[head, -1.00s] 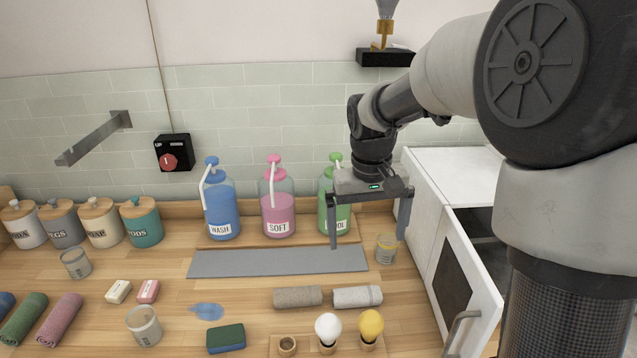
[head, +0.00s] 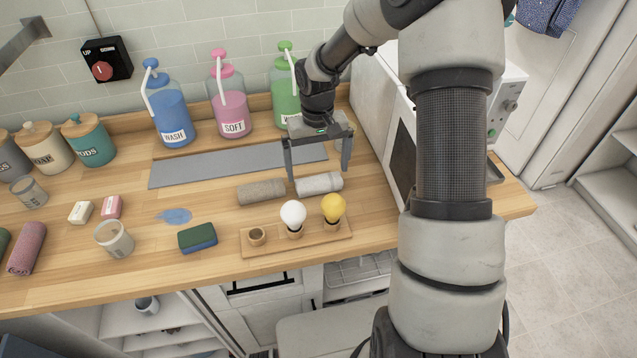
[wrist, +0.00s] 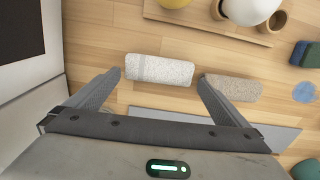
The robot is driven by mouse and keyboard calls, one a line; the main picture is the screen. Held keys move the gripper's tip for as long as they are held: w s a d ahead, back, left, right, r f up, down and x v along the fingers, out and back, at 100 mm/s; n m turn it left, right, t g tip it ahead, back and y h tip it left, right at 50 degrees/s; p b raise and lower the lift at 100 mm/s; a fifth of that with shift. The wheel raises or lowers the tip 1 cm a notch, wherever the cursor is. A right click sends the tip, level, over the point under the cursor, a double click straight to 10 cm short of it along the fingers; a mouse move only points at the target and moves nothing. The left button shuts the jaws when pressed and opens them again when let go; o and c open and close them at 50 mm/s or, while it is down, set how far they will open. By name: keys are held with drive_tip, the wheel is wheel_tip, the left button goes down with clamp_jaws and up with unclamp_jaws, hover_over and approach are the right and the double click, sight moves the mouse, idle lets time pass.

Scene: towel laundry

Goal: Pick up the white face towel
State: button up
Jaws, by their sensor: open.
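The white face towel (head: 322,183) lies rolled up on the wooden counter, to the right of a grey-brown rolled towel (head: 260,192). My gripper (head: 318,174) is open and points down, with its fingers just behind and above the white towel. In the wrist view the white towel (wrist: 160,69) lies across the space between the two fingertips (wrist: 159,78). The grey-brown towel (wrist: 234,88) is close beside the right fingertip there. Nothing is between the fingers, and I cannot tell exactly how high they are above the counter.
A wooden tray (head: 262,246) with a white bulb (head: 293,214) and a yellow bulb (head: 333,207) stands in front of the towels. A grey mat (head: 215,168) and the green bottle (head: 284,100) are behind. A white appliance (head: 378,95) stands to the right.

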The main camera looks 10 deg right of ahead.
sight(319, 178)
drive_tip(key=shift+d+f+p, duration=0.1)
drive_tip(key=shift+f+p, duration=0.2)
drive_tip(key=shift+f, duration=2.45)
drive_tip(key=c, duration=0.7)
